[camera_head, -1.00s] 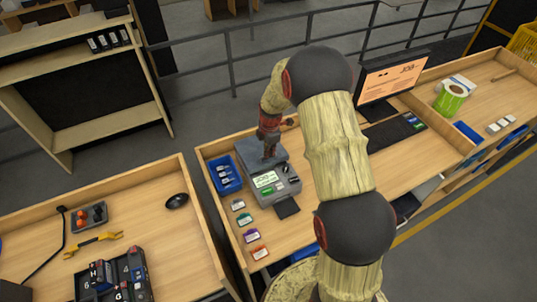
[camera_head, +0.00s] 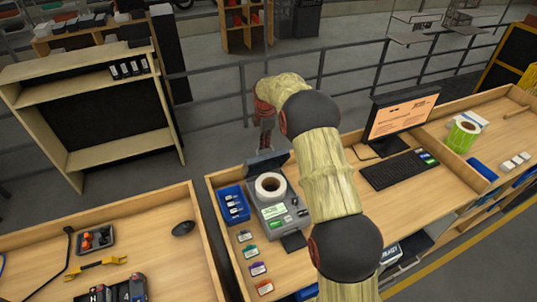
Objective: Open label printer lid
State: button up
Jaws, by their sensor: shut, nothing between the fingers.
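The grey label printer (camera_head: 279,217) stands on the wooden desk, with its small screen and green key facing the front. Its dark lid (camera_head: 266,164) is raised and tilted back at the rear. A white label roll (camera_head: 270,186) shows in the open bay. My gripper (camera_head: 266,146) points down just behind and above the raised lid's top edge. It is shut and empty. Its fingertips are small in this view, and I cannot tell whether they touch the lid.
A blue bin (camera_head: 233,205) stands left of the printer, and several small coloured cards (camera_head: 257,268) lie in front of it. A monitor (camera_head: 400,115) and keyboard (camera_head: 399,169) are to the right. A railing (camera_head: 215,105) runs behind the desk.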

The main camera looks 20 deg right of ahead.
jog(key=shift+o, duration=1.2)
jog(key=shift+s+f, duration=0.85)
jog(key=shift+f, duration=0.2)
jog(key=o, duration=0.4)
jog(key=shift+w+f, duration=0.2)
jog(key=shift+w, duration=0.05)
jog(key=shift+c, duration=0.2)
jog(key=shift+w+r, duration=0.1)
jog(key=shift+r, duration=0.05)
jog(key=shift+r, duration=0.15)
jog(key=shift+w+r, duration=0.15)
jog(key=w+r+p, duration=0.5)
jog(key=w+r, duration=0.1)
jog(key=shift+w, duration=0.3)
